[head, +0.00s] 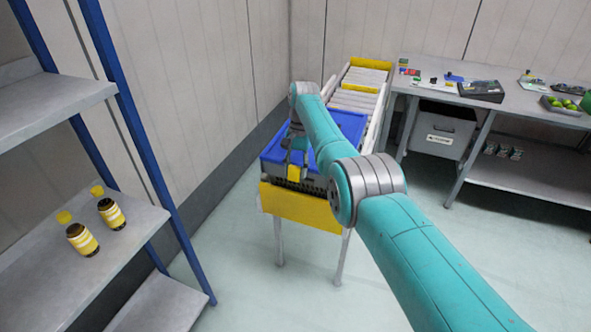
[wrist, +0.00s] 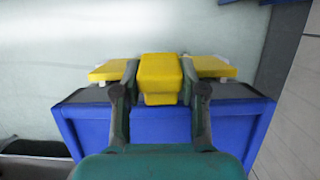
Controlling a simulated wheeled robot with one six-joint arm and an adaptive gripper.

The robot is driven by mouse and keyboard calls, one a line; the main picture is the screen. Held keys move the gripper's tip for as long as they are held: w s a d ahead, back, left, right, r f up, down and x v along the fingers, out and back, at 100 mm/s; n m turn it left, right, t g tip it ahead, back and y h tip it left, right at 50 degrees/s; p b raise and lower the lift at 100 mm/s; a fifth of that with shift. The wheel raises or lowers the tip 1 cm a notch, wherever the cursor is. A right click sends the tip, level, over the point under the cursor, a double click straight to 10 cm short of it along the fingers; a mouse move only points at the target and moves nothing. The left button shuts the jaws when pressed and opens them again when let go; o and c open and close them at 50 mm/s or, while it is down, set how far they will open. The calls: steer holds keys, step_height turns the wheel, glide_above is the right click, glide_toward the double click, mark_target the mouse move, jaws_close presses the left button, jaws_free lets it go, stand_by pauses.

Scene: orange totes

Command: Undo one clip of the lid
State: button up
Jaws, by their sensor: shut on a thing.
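A grey tote with a blue lid (head: 346,124) stands at the near end of a roller conveyor. The lid also fills much of the wrist view (wrist: 85,125). A yellow clip (head: 296,173) sits at the lid's near edge, and it shows in the wrist view (wrist: 160,72) between my fingers. My gripper (wrist: 160,92) is shut on this clip, one finger on each side. In the head view my gripper (head: 297,150) is small and partly hidden by my arm. Whether the clip is fastened or loose I cannot tell.
The conveyor's yellow end plate (head: 300,207) is below the tote. A shelf (head: 130,228) with two yellow-labelled bottles stands at the left. A workbench (head: 420,88) with tools and green fruit is at the right. The floor between is clear.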

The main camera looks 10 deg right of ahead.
steer(key=shift+f, duration=0.1)
steer(key=o, duration=1.2)
steer(key=shift+c, duration=0.2)
steer(key=shift+s+a+f+t+h, duration=0.1)
steer(key=shift+s+f+t+h, duration=0.1)
steer(key=shift+t+h, duration=0.3)
